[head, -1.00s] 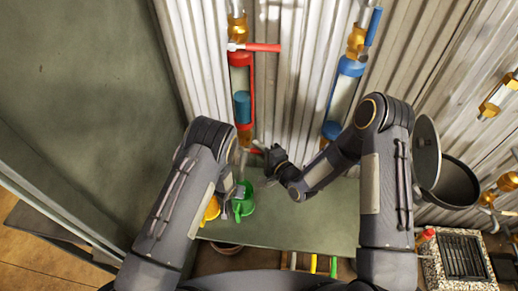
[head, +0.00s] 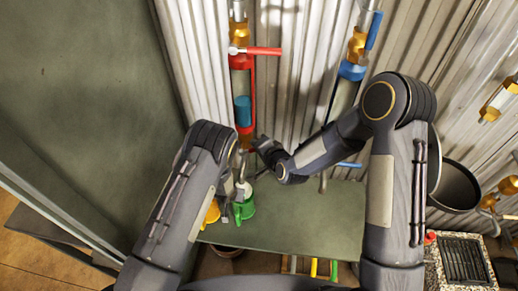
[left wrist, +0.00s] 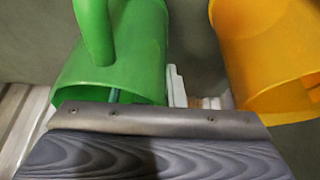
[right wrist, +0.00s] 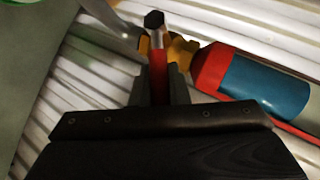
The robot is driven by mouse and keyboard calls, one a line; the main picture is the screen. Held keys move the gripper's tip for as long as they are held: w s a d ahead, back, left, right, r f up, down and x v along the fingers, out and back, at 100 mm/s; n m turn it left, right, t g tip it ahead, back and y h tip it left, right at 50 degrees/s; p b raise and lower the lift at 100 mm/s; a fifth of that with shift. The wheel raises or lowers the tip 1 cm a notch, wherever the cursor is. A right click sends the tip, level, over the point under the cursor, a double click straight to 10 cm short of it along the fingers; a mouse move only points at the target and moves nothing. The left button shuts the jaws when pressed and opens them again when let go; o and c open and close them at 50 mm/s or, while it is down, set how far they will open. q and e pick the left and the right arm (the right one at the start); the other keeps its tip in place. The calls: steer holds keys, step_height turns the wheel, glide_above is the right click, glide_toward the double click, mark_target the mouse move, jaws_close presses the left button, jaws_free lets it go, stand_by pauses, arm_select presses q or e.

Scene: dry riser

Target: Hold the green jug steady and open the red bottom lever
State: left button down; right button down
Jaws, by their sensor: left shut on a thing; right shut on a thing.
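The green jug (head: 244,209) stands upright on the green-grey bench below the red-marked pipe (head: 243,85). My left gripper (head: 230,190) is shut on its side; the jug also fills the left wrist view (left wrist: 115,60). A pale patch shows at the jug's mouth; I cannot tell what it is. My right gripper (head: 261,146) is at the lower end of the pipe, above the jug. In the right wrist view the red bottom lever (right wrist: 157,75) lies between its fingers, and the gripper is shut on it. In the head view this lever is mostly hidden.
An orange jug (head: 212,212) stands close left of the green one. A red top lever (head: 264,50) sticks out higher on the pipe. A blue-marked pipe (head: 352,71) and blue lower lever (head: 348,164) are to the right. The bench's right half (head: 310,215) is clear.

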steer(key=shift+a+r+n+g+h, duration=0.5)
steer(key=shift+n+h, duration=0.2)
steer(key=shift+h, duration=0.4)
steer(key=shift+r, duration=0.15)
steer(key=c, duration=1.4)
jaws_free()
steer(key=shift+v, duration=4)
